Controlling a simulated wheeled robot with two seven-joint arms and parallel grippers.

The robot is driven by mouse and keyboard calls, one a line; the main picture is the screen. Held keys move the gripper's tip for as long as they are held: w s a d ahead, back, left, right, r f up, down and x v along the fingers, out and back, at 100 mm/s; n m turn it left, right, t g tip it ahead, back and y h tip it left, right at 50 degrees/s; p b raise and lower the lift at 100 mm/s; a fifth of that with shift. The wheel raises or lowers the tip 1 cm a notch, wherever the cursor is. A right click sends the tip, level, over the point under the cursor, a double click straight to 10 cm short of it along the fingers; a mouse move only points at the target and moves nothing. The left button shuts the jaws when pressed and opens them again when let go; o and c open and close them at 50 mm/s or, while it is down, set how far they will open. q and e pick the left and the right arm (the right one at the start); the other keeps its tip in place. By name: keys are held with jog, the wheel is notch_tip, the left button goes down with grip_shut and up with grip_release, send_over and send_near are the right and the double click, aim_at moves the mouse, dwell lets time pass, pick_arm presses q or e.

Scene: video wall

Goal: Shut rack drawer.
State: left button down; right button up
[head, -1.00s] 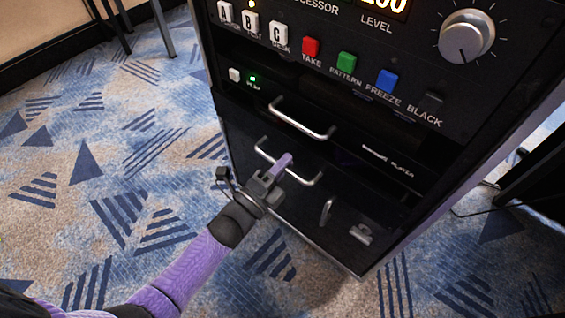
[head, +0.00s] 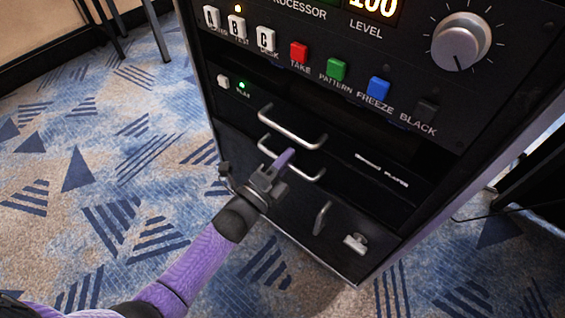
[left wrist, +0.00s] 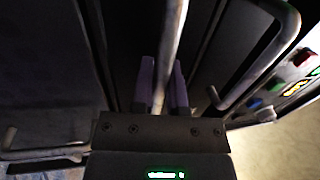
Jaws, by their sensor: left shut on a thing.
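The rack drawer is dark, low in the black rack, with a long silver handle (head: 312,177) on its front. My left gripper (head: 280,163) is at this handle, its purple fingers closed around the bar. In the left wrist view the handle bar (left wrist: 173,45) runs between the two fingers (left wrist: 163,88). The drawer's face is dark and partly hidden by my gripper, so how far it still stands out is hard to tell. My right gripper is not in view.
Another silver handle (head: 292,130) sits just above, on the unit marked player. Below are an upright small handle (head: 321,218) and a metal latch (head: 355,243). Buttons and a large knob (head: 461,41) fill the upper panel. Patterned carpet (head: 100,180) lies clear at left.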

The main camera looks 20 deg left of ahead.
pick_arm(q)
jog(key=c, duration=0.8)
grip_release()
jog(key=shift+a+f, duration=0.1)
jog(key=shift+o, duration=0.6)
jog(key=shift+s, duration=0.1)
jog(key=p+v, duration=0.3)
jog(key=v, duration=0.6)
jog(key=shift+s, duration=0.35)
